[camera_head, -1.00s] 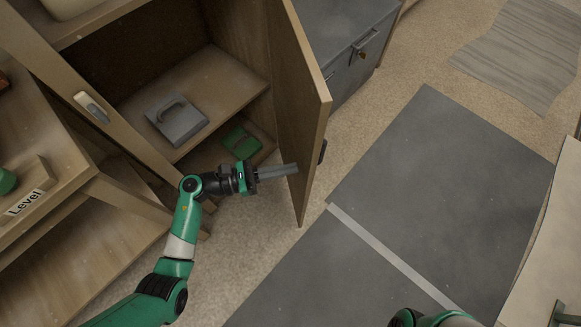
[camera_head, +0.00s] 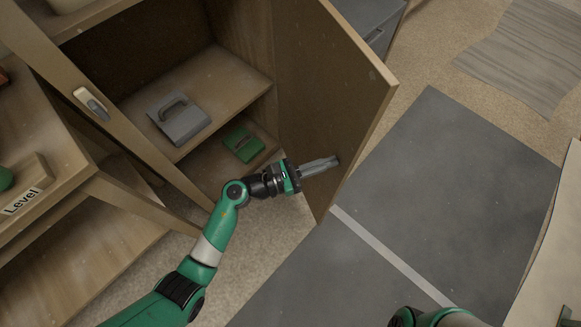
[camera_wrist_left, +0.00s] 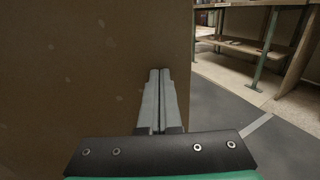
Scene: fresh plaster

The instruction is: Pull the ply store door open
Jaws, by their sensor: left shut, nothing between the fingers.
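The ply store door (camera_head: 330,95) stands open, swung out to the right of the cabinet, with its inner face towards me. My left gripper (camera_head: 334,160) is shut with nothing between its fingers. Its fingertips are at the inner face of the door, low down near the free edge; they look to be against it. In the left wrist view the shut fingers (camera_wrist_left: 160,75) point along the brown door panel (camera_wrist_left: 80,70), close to its edge. The door's outer face and handle are hidden. Only a part of my right arm shows at the bottom edge, its gripper out of view.
Inside the cabinet, a grey trowel-like tool (camera_head: 182,122) lies on a shelf and a green one (camera_head: 243,144) below. A closed door with a handle (camera_head: 91,103) is left. A bench with a "Level" label (camera_head: 22,201) stands further left. Dark sheets (camera_head: 440,185) cover the floor at right.

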